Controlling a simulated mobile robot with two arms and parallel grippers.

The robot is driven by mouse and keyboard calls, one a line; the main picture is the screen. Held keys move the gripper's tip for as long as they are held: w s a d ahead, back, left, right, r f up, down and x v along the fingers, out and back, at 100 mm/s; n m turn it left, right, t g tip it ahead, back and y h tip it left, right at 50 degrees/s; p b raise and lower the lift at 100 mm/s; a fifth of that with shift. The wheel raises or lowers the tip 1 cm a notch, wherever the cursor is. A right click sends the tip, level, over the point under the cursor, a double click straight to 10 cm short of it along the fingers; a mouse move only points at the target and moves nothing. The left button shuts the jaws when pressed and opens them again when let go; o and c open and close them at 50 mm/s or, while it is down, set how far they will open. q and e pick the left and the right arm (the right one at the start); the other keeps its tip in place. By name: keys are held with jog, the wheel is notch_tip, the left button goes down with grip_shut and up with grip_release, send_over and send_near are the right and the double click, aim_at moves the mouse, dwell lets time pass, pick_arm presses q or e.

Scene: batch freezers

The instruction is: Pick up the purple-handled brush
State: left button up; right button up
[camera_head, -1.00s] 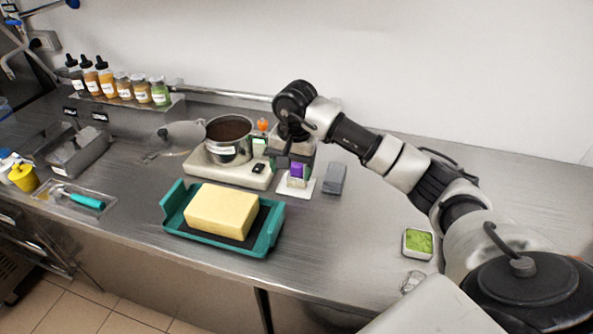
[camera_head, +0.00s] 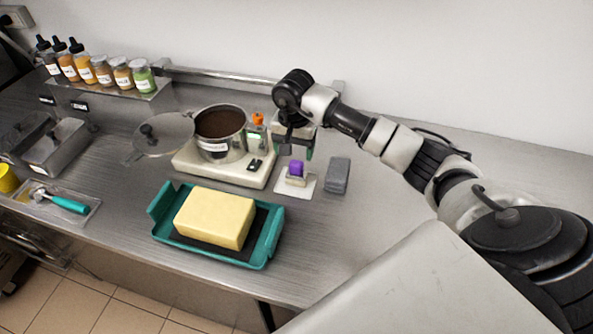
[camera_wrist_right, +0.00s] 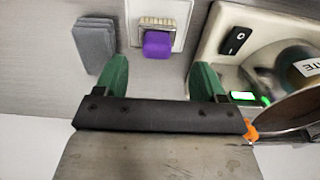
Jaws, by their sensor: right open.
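The purple-handled brush (camera_head: 296,168) stands on a small white tray (camera_head: 308,186), right of the pot's scale. Only its purple block and a pale part below show in the head view. In the right wrist view the purple block (camera_wrist_right: 158,44) lies between the fingers' directions, beyond their tips, with a pale bristle-like part behind it. My right gripper (camera_head: 295,153) is open and empty, above and just behind the brush in the head view. Its two green fingers also show in the right wrist view (camera_wrist_right: 160,75), apart from the brush. My left gripper is not in view.
A grey block (camera_head: 338,176) stands right of the tray. A pot (camera_head: 221,150) rests on a white scale (camera_head: 225,172), with an orange-capped bottle (camera_head: 257,132) beside it. A teal tray (camera_head: 160,205) holds a yellow block (camera_head: 214,217). The counter to the right is clear.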

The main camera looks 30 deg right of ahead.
aim_at(296, 161)
jog(key=shift+f+p, duration=0.35)
jog(key=shift+f, duration=0.05)
jog(key=f, duration=0.1)
jog(key=f+p, duration=0.2)
jog(key=shift+d+f, duration=0.3)
jog(key=shift+f, duration=0.5)
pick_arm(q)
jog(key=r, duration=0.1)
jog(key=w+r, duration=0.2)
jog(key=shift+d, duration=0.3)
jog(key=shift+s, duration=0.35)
pick_arm(e)
jog(key=c, duration=1)
